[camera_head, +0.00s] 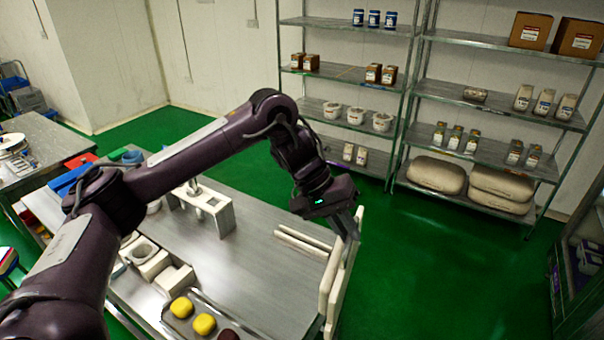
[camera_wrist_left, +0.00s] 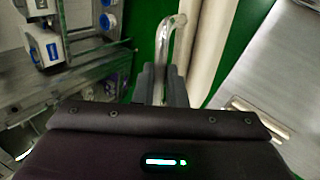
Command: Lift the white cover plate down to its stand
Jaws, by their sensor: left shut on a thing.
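A pale, cream-white cover plate (camera_head: 346,275) stands on edge at the right end of the metal table, seen nearly edge-on. My left gripper (camera_head: 347,226) is at its upper part. In the left wrist view the gripper (camera_wrist_left: 162,85) is shut on a bent metal handle (camera_wrist_left: 163,45) beside the plate's pale edge (camera_wrist_left: 192,25). A second pale upright piece (camera_head: 328,282) stands close beside the plate; I cannot tell whether they touch. Two pale bars (camera_head: 301,242) lie on the table and may be the stand. The plate's lower end is partly hidden. My right gripper is out of view.
A tray (camera_head: 222,319) with yellow and dark pieces is at the table's front. A white rack (camera_head: 213,208) and white blocks (camera_head: 150,258) stand farther left. The table's middle (camera_head: 260,270) is bare. Loaded metal shelves (camera_head: 485,150) stand behind, across open green floor (camera_head: 440,270).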

